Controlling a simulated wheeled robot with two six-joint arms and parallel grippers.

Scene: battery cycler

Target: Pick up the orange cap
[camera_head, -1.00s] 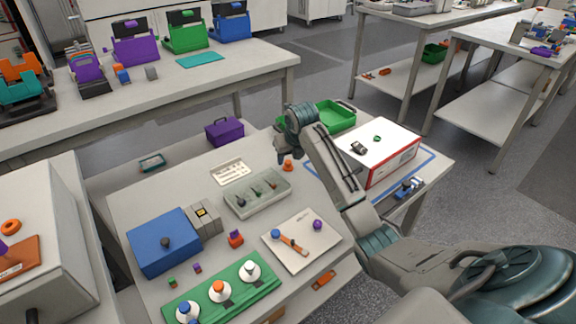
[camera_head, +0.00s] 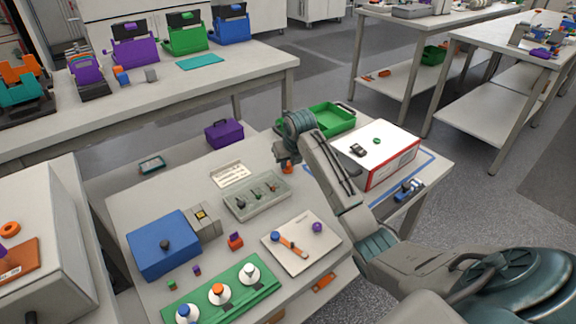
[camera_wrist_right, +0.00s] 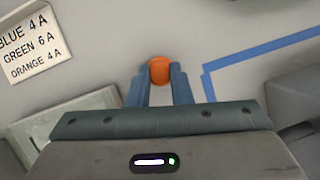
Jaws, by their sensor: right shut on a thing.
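The orange cap (camera_wrist_right: 159,70) sits between the fingertips of my right gripper (camera_wrist_right: 160,80) in the right wrist view, with a finger against each side. In the head view a small part of the orange cap (camera_head: 288,169) shows just below my right gripper (camera_head: 287,157), at the table surface. The gripper is shut on the cap from above. Whether the cap is clear of the table cannot be told. My left gripper is not in view.
A label card (camera_head: 232,173) lies left of the gripper, beside a grey tray (camera_head: 240,212) of small parts. A white-topped box (camera_head: 402,165) and a green bin (camera_head: 333,118) stand to the right and behind. A blue tape outline (camera_wrist_right: 260,55) marks the table nearby.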

